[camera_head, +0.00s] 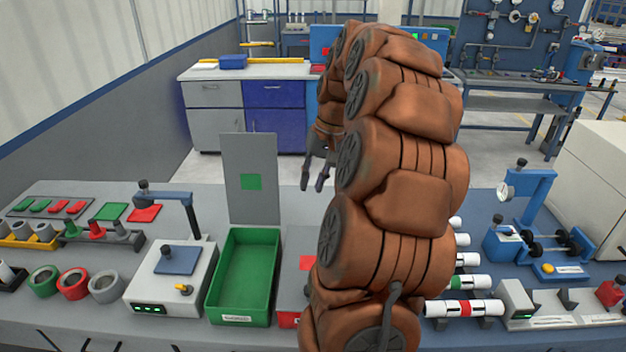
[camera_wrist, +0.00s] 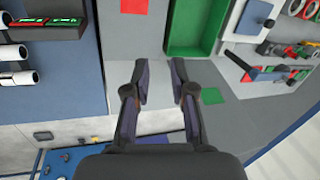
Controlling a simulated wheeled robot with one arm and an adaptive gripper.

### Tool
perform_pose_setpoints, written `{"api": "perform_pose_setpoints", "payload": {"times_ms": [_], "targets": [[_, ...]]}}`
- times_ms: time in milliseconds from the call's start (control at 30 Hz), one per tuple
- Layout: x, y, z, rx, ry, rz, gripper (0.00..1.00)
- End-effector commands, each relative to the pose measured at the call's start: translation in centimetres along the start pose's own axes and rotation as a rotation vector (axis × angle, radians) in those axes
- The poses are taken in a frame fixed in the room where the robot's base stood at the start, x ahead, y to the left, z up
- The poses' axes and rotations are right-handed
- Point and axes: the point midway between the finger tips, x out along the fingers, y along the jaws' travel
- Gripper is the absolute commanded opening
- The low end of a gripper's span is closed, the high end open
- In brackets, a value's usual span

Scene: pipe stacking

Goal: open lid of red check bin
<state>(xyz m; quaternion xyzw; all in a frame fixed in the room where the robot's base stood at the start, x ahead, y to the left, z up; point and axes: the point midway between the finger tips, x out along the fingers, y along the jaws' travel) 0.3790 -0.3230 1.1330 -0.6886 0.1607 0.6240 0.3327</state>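The red check bin is largely hidden behind my arm in the head view; a strip of its red front (camera_head: 288,320) shows. Its grey lid with a red square (camera_head: 307,263) lies flat and closed on top. The lid's red square also shows at the top edge of the wrist view (camera_wrist: 133,6). My gripper (camera_head: 312,183) points down behind the bins, beyond the red bin's lid. In the wrist view the two dark fingers (camera_wrist: 161,82) are apart with nothing between them. I cannot tell whether they touch anything.
The green bin (camera_head: 243,318) stands open and empty to the left, its grey lid (camera_head: 250,200) upright behind it. A grey device with a post (camera_head: 172,282) is farther left. Striped pipes (camera_head: 467,308) lie to the right. A cabinet (camera_head: 247,100) stands across the floor.

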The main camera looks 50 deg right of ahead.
Motion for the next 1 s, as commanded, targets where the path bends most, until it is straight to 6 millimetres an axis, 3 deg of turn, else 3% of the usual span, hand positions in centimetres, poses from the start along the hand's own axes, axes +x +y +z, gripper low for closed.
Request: {"api": "perform_pose_setpoints", "payload": {"times_ms": [233,633,1000], "targets": [[0.0,0.0,0.0,0.0,0.0,0.0,0.53],[-0.4,0.0,-0.1,0.0,0.002,0.0,0.53],[-4.8,0.0,-0.1,-0.001,0.002,0.001,0.53]]}}
